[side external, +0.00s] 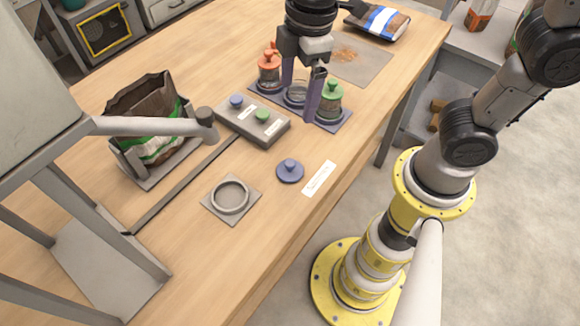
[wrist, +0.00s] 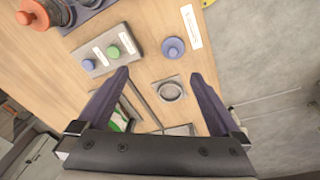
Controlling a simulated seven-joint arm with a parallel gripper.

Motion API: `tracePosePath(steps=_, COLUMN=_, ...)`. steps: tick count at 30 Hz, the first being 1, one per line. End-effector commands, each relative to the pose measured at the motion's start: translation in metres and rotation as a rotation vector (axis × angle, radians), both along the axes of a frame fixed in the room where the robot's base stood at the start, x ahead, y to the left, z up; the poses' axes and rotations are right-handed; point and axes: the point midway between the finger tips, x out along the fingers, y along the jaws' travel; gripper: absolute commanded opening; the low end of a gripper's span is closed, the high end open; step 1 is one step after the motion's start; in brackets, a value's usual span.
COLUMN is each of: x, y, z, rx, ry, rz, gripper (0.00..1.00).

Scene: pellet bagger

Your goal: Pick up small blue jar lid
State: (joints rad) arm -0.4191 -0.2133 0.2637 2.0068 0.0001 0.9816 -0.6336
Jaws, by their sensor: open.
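The small blue jar lid (side external: 290,171), a round disc with a knob on top, lies on the wooden table beside a white label strip. It also shows in the wrist view (wrist: 173,48), beyond my fingertips and near the middle between them. My gripper (side external: 299,103) is open and empty, with its two purple fingers apart. In the side view it overlaps the middle jar (side external: 296,92) and is up and back from the lid. In the wrist view my fingers (wrist: 160,73) do not touch the lid. Their exact height is hard to tell.
An orange-lidded jar (side external: 269,72) and a green-lidded jar (side external: 330,103) flank the middle jar. A grey box (side external: 252,122) with blue and green knobs and a grey ring plate (side external: 231,198) are near the lid. A bag (side external: 148,120) stands in a holder at left. Table around the lid is mostly clear.

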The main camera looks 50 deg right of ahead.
Motion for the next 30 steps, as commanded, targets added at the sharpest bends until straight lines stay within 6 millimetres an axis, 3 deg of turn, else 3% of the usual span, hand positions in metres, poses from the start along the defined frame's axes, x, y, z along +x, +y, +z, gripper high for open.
tracePosePath(steps=3, x=-0.002, y=0.026, z=-0.023, rx=-0.033, ry=0.067, rz=0.080, gripper=1.00)
tracePosePath(steps=7, x=-0.009, y=0.035, z=-0.035, rx=-0.050, ry=0.095, rz=0.118, gripper=1.00)
tracePosePath(steps=11, x=-0.010, y=0.036, z=-0.049, rx=-0.050, ry=0.096, rz=0.121, gripper=1.00)
tracePosePath(steps=21, x=-0.010, y=0.035, z=-0.108, rx=-0.050, ry=0.097, rz=0.118, gripper=1.00)
tracePosePath(steps=30, x=-0.009, y=0.033, z=-0.131, rx=-0.049, ry=0.095, rz=0.116, gripper=1.00)
